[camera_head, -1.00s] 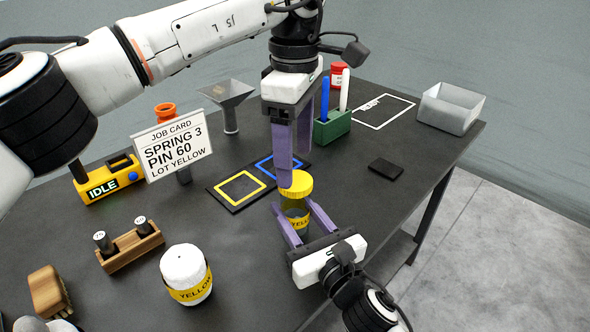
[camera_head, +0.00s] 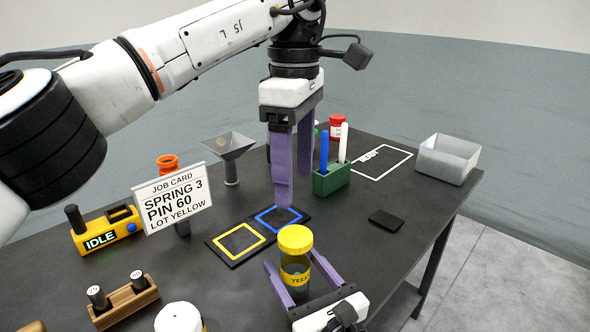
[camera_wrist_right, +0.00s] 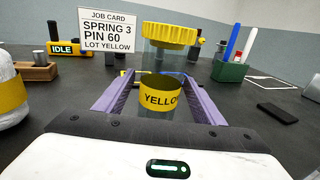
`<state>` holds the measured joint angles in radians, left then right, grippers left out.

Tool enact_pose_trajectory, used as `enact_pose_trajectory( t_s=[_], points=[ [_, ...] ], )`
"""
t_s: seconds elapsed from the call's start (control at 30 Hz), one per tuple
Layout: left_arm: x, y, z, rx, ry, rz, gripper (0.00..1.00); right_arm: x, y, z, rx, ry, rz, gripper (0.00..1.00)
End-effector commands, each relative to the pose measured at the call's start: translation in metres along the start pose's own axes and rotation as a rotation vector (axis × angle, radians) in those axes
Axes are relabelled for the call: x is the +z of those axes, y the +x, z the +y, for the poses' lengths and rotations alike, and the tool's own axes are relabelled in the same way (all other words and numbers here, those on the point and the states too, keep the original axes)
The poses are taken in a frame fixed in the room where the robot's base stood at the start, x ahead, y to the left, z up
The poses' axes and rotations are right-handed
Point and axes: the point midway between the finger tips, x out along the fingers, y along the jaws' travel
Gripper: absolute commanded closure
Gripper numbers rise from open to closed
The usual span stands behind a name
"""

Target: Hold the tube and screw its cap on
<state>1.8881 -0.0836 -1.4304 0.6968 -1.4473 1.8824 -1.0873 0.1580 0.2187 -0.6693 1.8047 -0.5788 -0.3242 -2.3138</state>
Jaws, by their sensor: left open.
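The clear tube (camera_head: 294,266) with a yellow label stands upright near the table's front edge, and the yellow cap (camera_head: 295,238) sits on its top. In the right wrist view the cap (camera_wrist_right: 171,34) looks level above the tube's label (camera_wrist_right: 160,90). I cannot tell how far it is threaded. My right gripper (camera_head: 291,261) has its purple fingers on both sides of the tube, closed against it at the label. My left gripper (camera_head: 293,190) points down above the cap, open and empty, its fingertips clear of it.
Behind the tube lies a dark mat with yellow and blue squares (camera_head: 239,243). The table's right edge is near.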

Motion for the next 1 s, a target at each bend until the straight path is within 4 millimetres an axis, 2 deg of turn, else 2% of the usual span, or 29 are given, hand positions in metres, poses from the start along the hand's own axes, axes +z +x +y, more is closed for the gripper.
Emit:
enact_pose_trajectory(
  t_s=[0.27,0.37,0.7,0.83,1.0],
  points=[
    [0.0,0.001,0.0,0.0,0.0,0.0,0.32,-0.001,-0.006,0.0,0.0,-0.001,0.001,0.37],
    [0.0,0.001,0.0,0.0,0.0,0.0,0.32,-0.002,-0.019,0.0,0.001,-0.002,0.001,0.37],
    [0.0,0.007,0.0,0.0,0.0,0.0,0.32,-0.002,-0.084,0.0,0.001,-0.001,0.002,0.37],
    [0.0,0.008,0.0,0.0,0.0,0.0,0.32,-0.001,-0.098,0.0,0.0,-0.001,0.001,0.37],
    [0.0,0.008,0.0,0.0,0.0,0.0,0.32,0.0,-0.103,0.0,0.0,0.0,0.0,0.37]
  ],
)
